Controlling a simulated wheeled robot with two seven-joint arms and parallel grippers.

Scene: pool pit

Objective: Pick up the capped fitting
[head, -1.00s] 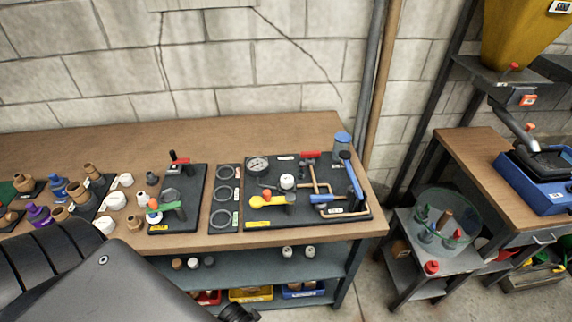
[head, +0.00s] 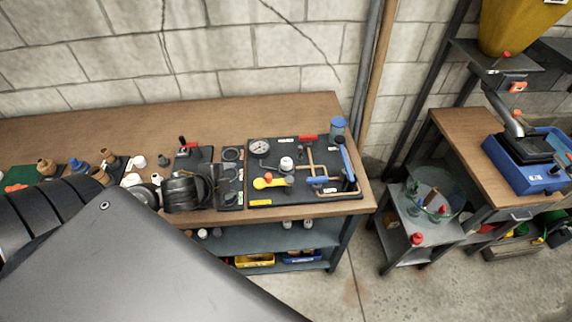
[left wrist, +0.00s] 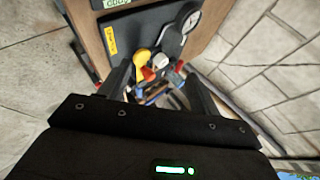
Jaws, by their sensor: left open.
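A white-capped fitting (head: 287,163) stands on the black valve board (head: 262,200), between the pressure gauge and the copper piping; I take it as the capped fitting. In the left wrist view its white cap (left wrist: 160,61) shows between my fingers, farther off, beside a yellow handle. My left gripper (head: 228,184) is over the bench, left of the valve board and near the ring panel. Its fingers are open and empty in the left wrist view (left wrist: 158,78), pointing toward the board and apart from the fitting. My right gripper is not in view.
Several brown, blue and white fittings lie at left, partly behind my arm. A block wall stands behind; the bench's back strip is clear.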

